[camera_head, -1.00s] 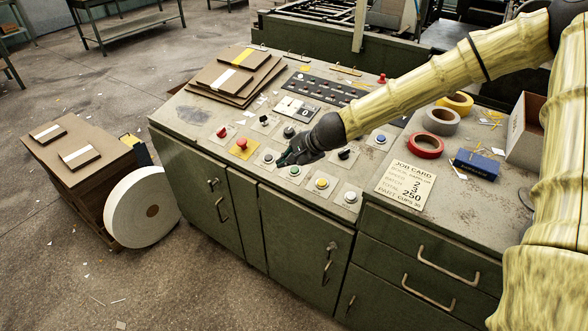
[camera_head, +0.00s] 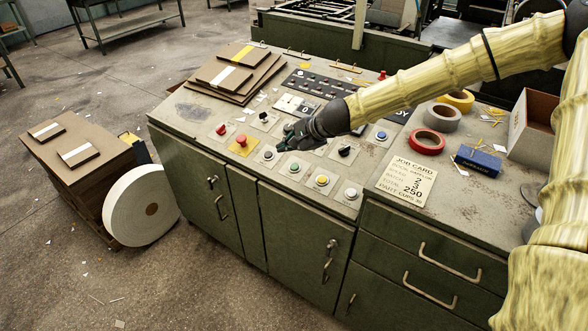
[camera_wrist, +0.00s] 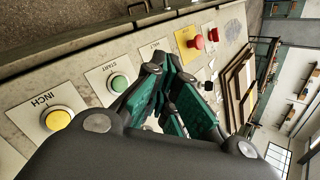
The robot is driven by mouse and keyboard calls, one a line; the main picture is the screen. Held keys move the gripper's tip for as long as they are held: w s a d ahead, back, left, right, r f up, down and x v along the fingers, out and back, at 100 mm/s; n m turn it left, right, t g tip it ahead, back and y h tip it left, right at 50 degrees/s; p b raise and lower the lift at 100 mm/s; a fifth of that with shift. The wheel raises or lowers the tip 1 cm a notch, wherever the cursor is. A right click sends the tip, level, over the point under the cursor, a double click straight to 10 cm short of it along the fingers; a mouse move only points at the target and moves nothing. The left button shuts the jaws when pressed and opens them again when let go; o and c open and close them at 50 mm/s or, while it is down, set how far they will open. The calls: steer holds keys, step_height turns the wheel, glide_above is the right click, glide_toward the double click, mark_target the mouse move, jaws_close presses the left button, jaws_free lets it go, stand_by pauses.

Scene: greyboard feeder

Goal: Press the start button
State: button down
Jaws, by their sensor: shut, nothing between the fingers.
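The start button (camera_wrist: 119,84) is a green round cap on a square plate marked START in the wrist view. In the head view, the green button (camera_head: 294,167) is in the front row of the control panel (camera_head: 205,112). My gripper (camera_head: 283,146) is shut and empty. In the head view its tips appear just behind the green button; I cannot tell their exact height, and no contact shows. In the wrist view my gripper (camera_wrist: 168,82) has its teal fingers to the right of the start button, hiding part of the panel.
A yellow button (camera_wrist: 58,118) marked INCH sits beside the start button. A red mushroom button (camera_wrist: 196,42) on a yellow plate is on the other side. Tape rolls (camera_head: 426,142), a blue box (camera_head: 478,162) and a job card (camera_head: 406,181) lie to the right; stacked boards (camera_head: 235,75) lie at the back left.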

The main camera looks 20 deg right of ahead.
steer(key=shift+w+d+f+b, duration=0.25)
steer(key=shift+f+b, duration=0.45)
steer(key=shift+f, duration=0.45)
steer(key=shift+w+d+f+b, duration=0.1)
steer(key=shift+d+f+b, duration=0.15)
steer(key=shift+f+b, duration=0.65)
steer(key=shift+w+d+f+b, duration=0.25)
steer(key=shift+f+b, duration=0.25)
steer(key=shift+f, duration=0.85)
steer(key=shift+f, duration=0.1)
steer(key=shift+f, duration=0.35)
steer(key=shift+w+d+f+b, duration=0.1)
steer(key=shift+d+f+b, duration=0.05)
steer(key=shift+f+b, duration=0.25)
steer(key=shift+r, duration=0.1)
steer(key=shift+a+r+p, duration=0.2)
steer(key=shift+r+p, duration=0.5)
steer(key=shift+r, duration=0.05)
steer(key=r+p, duration=0.2)
steer(key=r, duration=0.1)
steer(key=s+a+r+p, duration=0.1)
steer(key=r, duration=0.1)
steer(key=shift+p, duration=0.3)
